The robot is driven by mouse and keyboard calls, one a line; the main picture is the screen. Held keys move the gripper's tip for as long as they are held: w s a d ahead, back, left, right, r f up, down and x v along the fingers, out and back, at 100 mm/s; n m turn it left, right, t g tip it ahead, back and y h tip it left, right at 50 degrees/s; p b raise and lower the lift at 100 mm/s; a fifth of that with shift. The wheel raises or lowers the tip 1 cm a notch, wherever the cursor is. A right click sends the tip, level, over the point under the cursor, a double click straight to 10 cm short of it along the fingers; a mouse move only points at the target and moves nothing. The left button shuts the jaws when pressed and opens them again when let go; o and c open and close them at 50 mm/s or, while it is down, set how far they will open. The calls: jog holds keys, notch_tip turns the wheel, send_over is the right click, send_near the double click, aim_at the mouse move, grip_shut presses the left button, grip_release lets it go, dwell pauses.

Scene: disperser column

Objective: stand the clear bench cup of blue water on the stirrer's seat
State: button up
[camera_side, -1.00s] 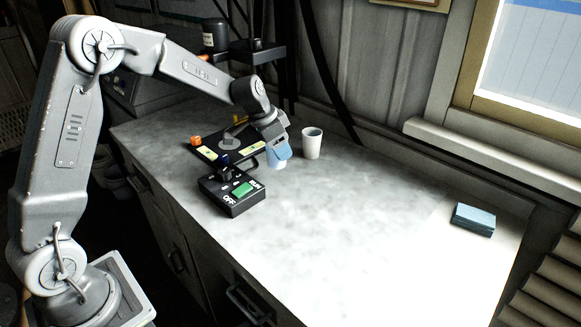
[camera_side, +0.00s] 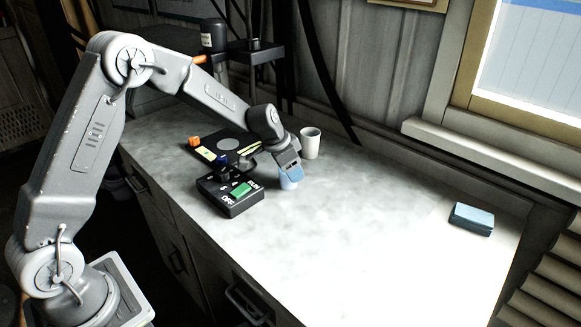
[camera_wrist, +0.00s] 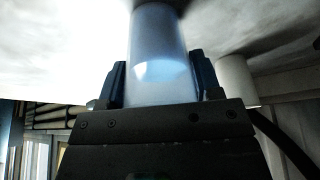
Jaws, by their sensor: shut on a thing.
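My gripper (camera_side: 289,172) is shut on the clear cup of blue water (camera_side: 286,183), over the bench just right of the black control box. In the wrist view the cup (camera_wrist: 160,65) stands between the two fingers, with pale blue water inside. My gripper hides part of the cup in the side view, and I cannot tell if its base touches the bench. A black plate with a round grey disc (camera_side: 228,145), which looks like the stirrer's seat, lies behind and left of my gripper. The disc is bare.
A black control box with a green switch (camera_side: 241,190) sits in front of the plate. A white cup (camera_side: 311,143) stands behind my gripper; it also shows in the wrist view (camera_wrist: 236,80). A blue block (camera_side: 472,218) lies far right. The bench between is clear.

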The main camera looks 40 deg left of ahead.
jog(key=o, duration=1)
jog(key=shift+c, duration=0.2)
jog(key=v, duration=1.2)
jog(key=s+d+r+n, duration=0.1)
jog(key=s+d+r, duration=0.3)
jog(key=s+r, duration=0.3)
jog(key=s+d+n+t+y, duration=0.1)
jog(key=s+d+n, duration=0.2)
jog(key=s, duration=1.8)
jog(key=shift+r+y, duration=0.25)
jog(key=shift+y, duration=0.15)
jog(key=shift+o, duration=0.3)
jog(key=shift+s+f+n, duration=0.15)
jog(key=shift+s+n, duration=0.15)
jog(key=shift+s, duration=0.2)
